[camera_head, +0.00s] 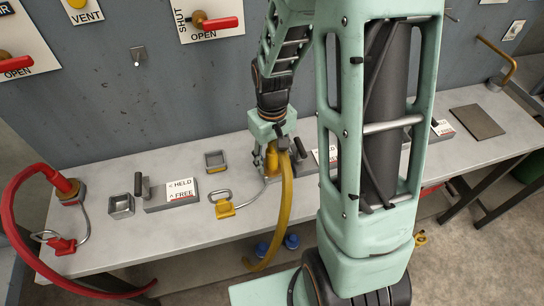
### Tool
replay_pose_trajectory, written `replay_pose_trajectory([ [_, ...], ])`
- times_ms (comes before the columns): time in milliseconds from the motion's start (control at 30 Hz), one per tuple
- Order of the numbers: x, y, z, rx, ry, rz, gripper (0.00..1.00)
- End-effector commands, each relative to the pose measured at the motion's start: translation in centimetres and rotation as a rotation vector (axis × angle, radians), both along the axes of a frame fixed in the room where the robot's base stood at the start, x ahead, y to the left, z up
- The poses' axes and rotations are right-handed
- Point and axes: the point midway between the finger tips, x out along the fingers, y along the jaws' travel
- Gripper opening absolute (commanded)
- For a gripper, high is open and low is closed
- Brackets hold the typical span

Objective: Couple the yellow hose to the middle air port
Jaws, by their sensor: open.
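The yellow hose (285,205) hangs in a curve over the front edge of the bench. Its thick yellow end (271,160) stands about upright on the bench, below my gripper (272,148). My gripper is open and points down, with its fingers close around or beside that end; I cannot tell whether they touch it. A yellow tag with a metal loop (225,209) lies on the bench, joined to a thin cable. I cannot tell which fitting is the middle air port. Part of the bench behind my arm is hidden.
A red hose (20,195) curves from an upright end (67,189) at left. Square metal sockets stand on the bench (121,206) (215,161). A HELD/FREE plate (180,190) has a dark lever (143,187) beside it. Red-handled valves (215,23) are on the wall. Bare bench lies front left.

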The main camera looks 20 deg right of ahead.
Motion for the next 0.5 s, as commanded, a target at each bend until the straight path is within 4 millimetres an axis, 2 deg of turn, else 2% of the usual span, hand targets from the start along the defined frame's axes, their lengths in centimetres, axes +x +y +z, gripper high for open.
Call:
replay_pose_trajectory([
  [133,0.1,0.0,0.7,0.000,-0.002,0.000,0.44],
  [233,0.1,0.0,1.9,0.000,-0.004,0.000,0.44],
  [500,0.2,0.0,7.3,0.001,-0.006,-0.001,0.44],
])
